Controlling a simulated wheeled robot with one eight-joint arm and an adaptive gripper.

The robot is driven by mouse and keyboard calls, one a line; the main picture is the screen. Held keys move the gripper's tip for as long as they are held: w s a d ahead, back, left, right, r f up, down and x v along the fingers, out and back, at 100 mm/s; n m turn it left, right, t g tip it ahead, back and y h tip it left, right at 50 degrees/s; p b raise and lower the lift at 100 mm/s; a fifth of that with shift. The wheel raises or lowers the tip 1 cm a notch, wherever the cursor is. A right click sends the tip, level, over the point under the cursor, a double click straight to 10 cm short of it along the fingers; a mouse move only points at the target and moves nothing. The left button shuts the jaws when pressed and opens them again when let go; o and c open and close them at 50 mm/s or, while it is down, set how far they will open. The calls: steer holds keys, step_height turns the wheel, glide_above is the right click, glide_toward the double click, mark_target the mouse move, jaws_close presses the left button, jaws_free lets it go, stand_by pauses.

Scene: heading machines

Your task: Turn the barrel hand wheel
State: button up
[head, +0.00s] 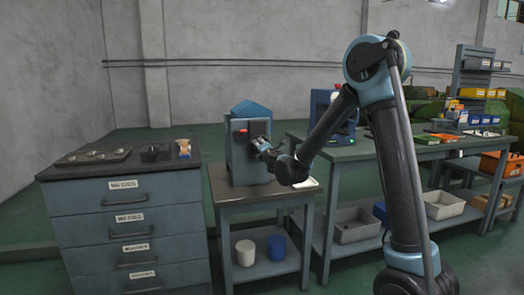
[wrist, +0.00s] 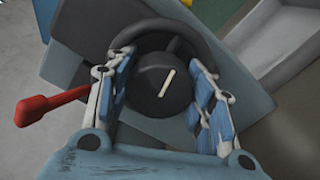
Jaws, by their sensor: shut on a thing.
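The barrel hand wheel (wrist: 165,85) is a dark wheel with a round black hub, and the hub face carries a pale line tilted slightly right of vertical. It is mounted on the blue-grey machine (head: 243,160), which stands on a small table. My gripper (wrist: 160,100) is shut on the wheel, with one blue-padded finger on each side of the hub. Part of the wheel's rim is hidden behind the fingers. In the head view my gripper (head: 264,147) reaches the machine's front face from the right, and the wheel itself is mostly covered.
A red-knobbed lever (wrist: 50,105) sticks out just left of my gripper; its red end also shows in the head view (head: 242,131). A drawer cabinet (head: 130,225) stands left and a long workbench (head: 400,152) right. White (head: 245,253) and blue (head: 277,247) containers sit on the lower shelf.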

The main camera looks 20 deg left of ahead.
steer(key=n, duration=0.7)
steer(key=shift+d+f, duration=0.1)
steer(key=shift+f, duration=0.05)
steer(key=n, duration=0.3)
steer(key=shift+n, duration=2.2)
steer(key=shift+w, duration=0.1)
steer(key=o, duration=1.1)
steer(key=shift+c, duration=0.2)
steer(key=shift+s, duration=0.2)
steer(key=v, duration=1.1)
steer(key=shift+s+d, duration=0.15)
steer(key=shift+s, duration=0.1)
